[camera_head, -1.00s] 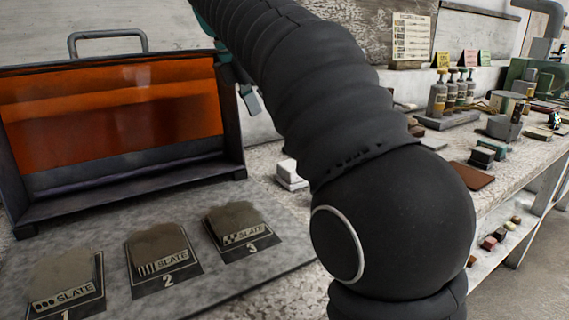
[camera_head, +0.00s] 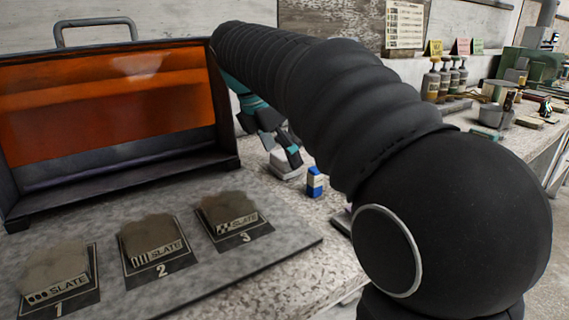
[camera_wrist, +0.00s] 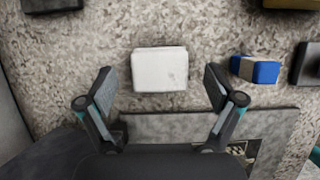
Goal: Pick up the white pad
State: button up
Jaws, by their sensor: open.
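The white pad (camera_wrist: 160,70) is a pale, block-like piece lying on the speckled bench top. In the wrist view it sits centred between and just beyond the two fingertips of my gripper (camera_wrist: 158,78). My gripper is open and empty, its fingers spread wider than the pad. In the head view my gripper (camera_head: 282,143) hangs down over a pale block (camera_head: 285,168) on the bench, right of the orange-windowed case. My arm hides part of that area.
A blue and white block (camera_wrist: 256,69) lies right of the pad; it also shows in the head view (camera_head: 315,184). Dark objects (camera_wrist: 308,64) stand at the wrist view's edges. A grey board (camera_head: 285,247) with slate samples lies nearby. The orange-windowed case (camera_head: 225,157) stands behind.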

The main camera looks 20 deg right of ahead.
jog(key=shift+x, duration=0.95)
jog(key=c, duration=1.1)
notch_tip(320, 180, up, 10)
jog(key=o, duration=0.4)
jog(key=c, duration=0.6)
